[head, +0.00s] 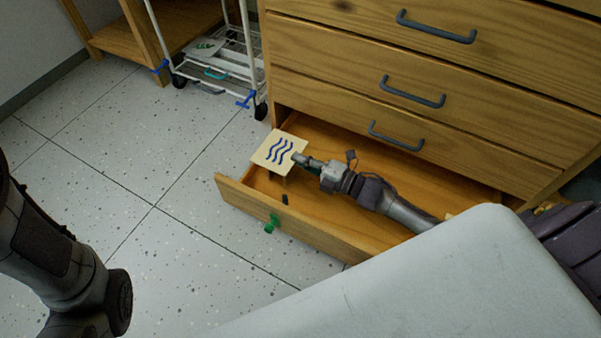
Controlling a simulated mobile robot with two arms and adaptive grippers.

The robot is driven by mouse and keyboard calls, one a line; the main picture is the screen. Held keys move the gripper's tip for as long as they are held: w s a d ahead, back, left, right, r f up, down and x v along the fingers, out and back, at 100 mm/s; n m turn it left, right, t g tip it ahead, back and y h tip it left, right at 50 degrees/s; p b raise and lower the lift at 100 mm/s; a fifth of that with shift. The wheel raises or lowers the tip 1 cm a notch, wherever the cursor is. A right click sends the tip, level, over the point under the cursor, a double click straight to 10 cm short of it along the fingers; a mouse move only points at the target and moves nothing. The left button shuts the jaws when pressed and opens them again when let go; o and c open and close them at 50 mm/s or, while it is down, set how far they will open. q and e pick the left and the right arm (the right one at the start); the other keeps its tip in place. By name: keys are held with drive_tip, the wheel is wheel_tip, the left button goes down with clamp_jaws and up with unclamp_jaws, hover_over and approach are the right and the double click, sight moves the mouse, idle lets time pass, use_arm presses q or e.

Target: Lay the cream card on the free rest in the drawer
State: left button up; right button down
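The cream card (278,152), marked with dark blue wavy lines, is at the left end of the open drawer (330,232). It looks roughly flat and raised above the drawer floor. My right gripper (299,158) reaches in from the right and looks shut on the card's right edge; the finger below is hidden. A dark support shows under the card, but I cannot tell whether they touch. A small dark piece (285,199) stands near the drawer front. My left arm shows at the lower left, its gripper out of view.
A green knob (271,223) is on the drawer front. Closed drawers with grey handles (411,92) rise above the open one. A white trolley (222,62) stands at the upper left. A pale grey surface (430,285) covers the lower right. The speckled floor at left is clear.

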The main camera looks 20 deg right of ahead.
drive_tip(key=shift+f+b, duration=1.5)
drive_tip(key=shift+f, duration=0.4)
drive_tip(key=shift+f, duration=0.2)
drive_tip(key=c, duration=1.3)
unclamp_jaws()
drive_tip(key=shift+r, duration=0.35)
drive_tip(key=p+v, duration=0.4)
drive_tip(key=v, duration=0.6)
drive_tip(key=shift+s+d+f+p, duration=0.1)
drive_tip(key=shift+s+d+p, duration=0.1)
drive_tip(key=shift+s+p, duration=0.15)
drive_tip(key=shift+s+d+f, duration=0.1)
drive_tip(key=shift+s+d, duration=0.3)
drive_tip(key=shift+s, duration=0.05)
